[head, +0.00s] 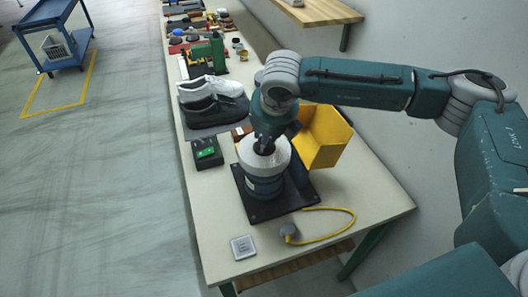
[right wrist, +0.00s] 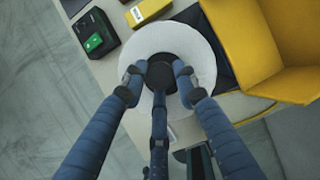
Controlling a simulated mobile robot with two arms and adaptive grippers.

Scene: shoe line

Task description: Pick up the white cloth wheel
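The white cloth wheel (head: 276,152) is a thick white disc lying flat on top of a blue-grey round machine body (head: 263,187) on a black base plate (head: 264,209). In the right wrist view the white wheel (right wrist: 205,60) surrounds a dark round hub (right wrist: 172,72). My right gripper (head: 264,146) points down at the wheel's middle. Its fingers are spread apart around the hub in the right wrist view (right wrist: 160,84), over the wheel's inner part. Whether the tips touch anything is unclear. My left gripper is out of view.
A yellow bin (head: 327,137) stands close behind the wheel on the right. A yellow cable (head: 330,210) and a grey switch (head: 243,247) lie in front.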

